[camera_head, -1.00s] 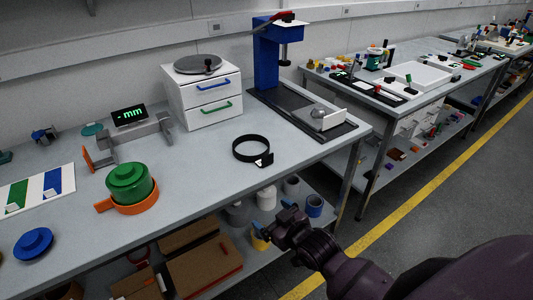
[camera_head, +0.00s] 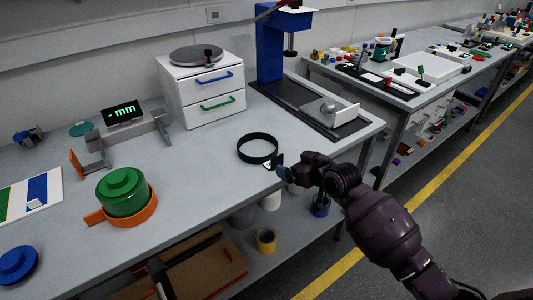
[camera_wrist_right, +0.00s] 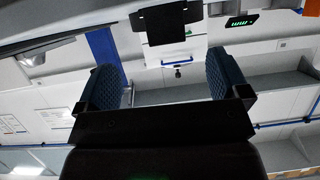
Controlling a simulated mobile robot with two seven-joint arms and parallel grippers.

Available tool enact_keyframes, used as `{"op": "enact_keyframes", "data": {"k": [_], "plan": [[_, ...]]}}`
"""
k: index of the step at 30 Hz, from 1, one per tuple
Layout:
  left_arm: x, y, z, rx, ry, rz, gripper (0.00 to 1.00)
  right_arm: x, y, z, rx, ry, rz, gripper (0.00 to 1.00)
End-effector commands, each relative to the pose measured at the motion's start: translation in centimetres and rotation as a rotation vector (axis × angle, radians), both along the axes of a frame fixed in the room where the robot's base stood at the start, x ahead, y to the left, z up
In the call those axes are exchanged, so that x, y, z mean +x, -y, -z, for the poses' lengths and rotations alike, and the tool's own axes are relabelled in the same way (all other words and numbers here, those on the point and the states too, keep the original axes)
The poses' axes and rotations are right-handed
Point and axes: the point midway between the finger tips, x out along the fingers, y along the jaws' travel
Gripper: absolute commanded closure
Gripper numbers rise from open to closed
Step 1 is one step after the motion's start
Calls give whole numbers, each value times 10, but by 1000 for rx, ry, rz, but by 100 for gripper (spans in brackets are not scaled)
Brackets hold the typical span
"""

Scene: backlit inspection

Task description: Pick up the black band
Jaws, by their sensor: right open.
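The black band (camera_head: 257,160) is a closed loop lying on the grey bench (camera_head: 205,157), with a dark and pale tab at its front right side. My right gripper (camera_head: 285,170) is at the bench's front edge, just to the right of the band and apart from the loop. Its fingertips overlap the area beside the tab in the picture. In the right wrist view the two blue padded fingers (camera_wrist_right: 162,82) are spread with nothing between them. My left gripper is not in view.
A white drawer unit (camera_head: 202,96) stands behind the band. A blue stand (camera_head: 270,50) with a dark base is at the back right. A green round part in an orange holder (camera_head: 149,212) sits to the left. The bench around the band is clear.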

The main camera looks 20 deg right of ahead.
Motion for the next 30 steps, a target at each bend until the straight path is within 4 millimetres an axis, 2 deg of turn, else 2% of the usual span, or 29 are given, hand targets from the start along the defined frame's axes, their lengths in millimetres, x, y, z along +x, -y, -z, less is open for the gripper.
{"op": "enact_keyframes", "data": {"k": [3, 11, 21, 30], "plan": [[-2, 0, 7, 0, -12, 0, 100, 13, -6, 8, 0, -1, 0, 6], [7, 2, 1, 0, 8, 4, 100, 26, -13, 13, 1, 0, 0, 6], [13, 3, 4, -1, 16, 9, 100, 58, -32, 33, -1, -2, 1, 6], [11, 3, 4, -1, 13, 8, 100, 62, -34, 32, -1, 0, 1, 6]]}}
